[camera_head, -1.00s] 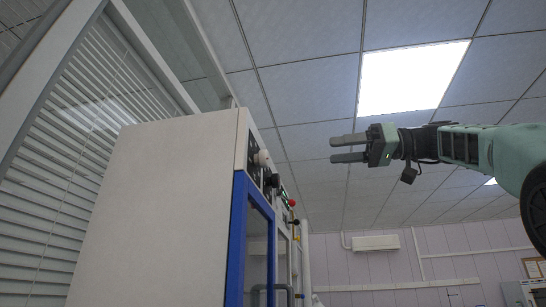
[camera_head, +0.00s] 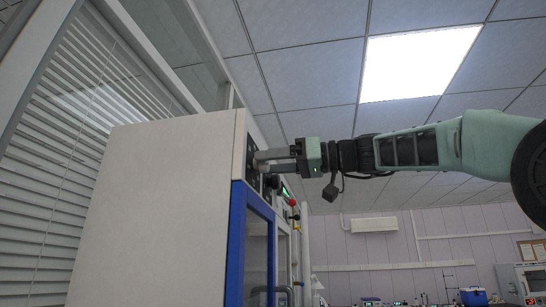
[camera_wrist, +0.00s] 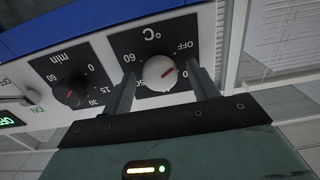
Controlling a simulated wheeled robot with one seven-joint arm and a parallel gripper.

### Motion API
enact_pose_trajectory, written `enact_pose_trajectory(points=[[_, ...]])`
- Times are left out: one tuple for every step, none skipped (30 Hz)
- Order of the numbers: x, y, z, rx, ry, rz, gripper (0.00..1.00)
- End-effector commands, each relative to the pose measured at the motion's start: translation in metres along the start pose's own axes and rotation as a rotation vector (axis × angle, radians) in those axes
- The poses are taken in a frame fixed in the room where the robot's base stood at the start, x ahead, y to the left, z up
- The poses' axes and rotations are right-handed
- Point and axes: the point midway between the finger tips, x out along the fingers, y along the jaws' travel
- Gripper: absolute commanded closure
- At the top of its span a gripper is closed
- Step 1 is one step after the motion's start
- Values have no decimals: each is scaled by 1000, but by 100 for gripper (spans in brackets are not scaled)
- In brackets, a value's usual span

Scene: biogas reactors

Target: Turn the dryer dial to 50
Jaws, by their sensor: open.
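The dryer (camera_head: 165,200) is a tall white box with a blue-framed front at the left of the head view. In the wrist view its temperature dial (camera_wrist: 155,74) is a white knob on a black plate marked °C, with OFF, 0 and 60 readable. The red mark on the knob points to the upper right, toward the 0 side. My gripper (camera_head: 258,161) is at the dryer's upper front panel. In the wrist view my gripper (camera_wrist: 162,90) is open, with one finger on each side of the white knob. Whether the fingers touch it is unclear.
A second dial marked min (camera_wrist: 68,92) sits left of the temperature dial in the wrist view. A green-lit display (camera_wrist: 10,121) and a switch marked ON lie further left. A red button (camera_head: 292,202) stands out from the panel. Window blinds (camera_head: 65,140) are behind the dryer.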

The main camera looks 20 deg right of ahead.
Motion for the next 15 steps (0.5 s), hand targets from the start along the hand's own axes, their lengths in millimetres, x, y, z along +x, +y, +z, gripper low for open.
enact_pose_trajectory(points=[[1, 0, 0, 0, 0, 0, 41], [1, 0, 0, 0, 0, 0, 41], [1, 0, 0, 0, 0, 0, 41], [0, 0, 0, 0, 0, 0, 41], [0, 0, 0, 0, 0, 0, 41], [0, 0, 0, 0, 0, 0, 41], [0, 0, 0, 0, 0, 0, 44], [0, 0, 0, 0, 0, 0, 52], [0, 0, 0, 0, 0, 0, 63], [0, 0, 0, 0, 0, 0, 72], [0, 0, 0, 0, 0, 0, 80], [0, 0, 0, 0, 0, 0, 86], [0, 0, 0, 0, 1, 0, 86], [0, 0, 0, 0, 1, 1, 86], [0, 0, 0, 1, 1, 1, 86]])
